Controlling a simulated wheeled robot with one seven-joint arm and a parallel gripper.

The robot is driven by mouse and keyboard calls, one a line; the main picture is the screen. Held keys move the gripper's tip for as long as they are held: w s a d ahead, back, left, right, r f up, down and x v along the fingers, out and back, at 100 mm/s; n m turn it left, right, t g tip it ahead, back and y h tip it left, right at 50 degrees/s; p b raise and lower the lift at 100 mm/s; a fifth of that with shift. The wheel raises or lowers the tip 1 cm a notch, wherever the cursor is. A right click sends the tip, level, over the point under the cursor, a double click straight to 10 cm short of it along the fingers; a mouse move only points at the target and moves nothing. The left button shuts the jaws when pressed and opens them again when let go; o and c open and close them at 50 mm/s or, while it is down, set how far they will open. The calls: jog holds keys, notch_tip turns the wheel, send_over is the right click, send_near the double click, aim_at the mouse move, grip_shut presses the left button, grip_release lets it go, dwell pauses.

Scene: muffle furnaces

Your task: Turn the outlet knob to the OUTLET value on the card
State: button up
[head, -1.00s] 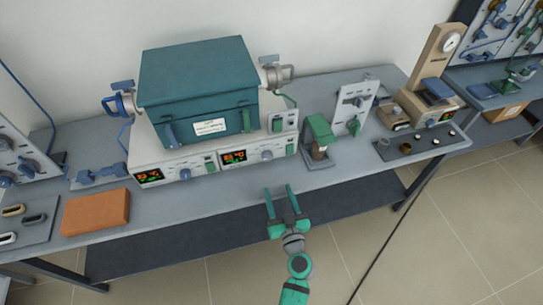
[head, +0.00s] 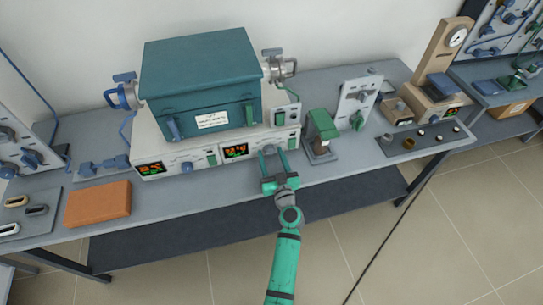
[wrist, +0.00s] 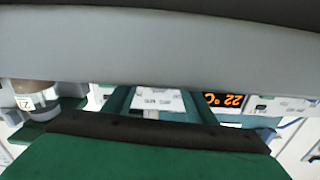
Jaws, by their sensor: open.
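My gripper (head: 273,154) is open, its two green fingers pointing at the lower front panel of the teal furnace (head: 200,75). A round grey knob (head: 270,149), right of the right-hand orange display (head: 235,151), shows between the fingertips; I cannot tell whether they touch it. No outlet marking is legible, so I cannot confirm which knob is the outlet. A white card (head: 212,120) is on the furnace front; its text is too small to read. In the wrist view, the fingers (wrist: 160,100) are apart, with a white label (wrist: 157,103) behind them. Grey and green gripper parts hide much there.
A green-topped stand (head: 322,130) with a brown jar is close right of my gripper. A white upright panel (head: 357,100) with a green handle stands farther right. An orange-brown block (head: 98,207) lies at the left. The front bench strip (head: 190,192) is clear.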

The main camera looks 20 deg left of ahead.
jog(key=shift+w+a, duration=0.1)
jog(key=shift+w, duration=0.05)
jog(key=shift+c, duration=0.6)
jog(key=c, duration=0.9)
jog(key=shift+m, duration=1.6)
jog(key=o, duration=1)
jog(key=v, duration=1.1)
jog(key=shift+w, duration=0.1)
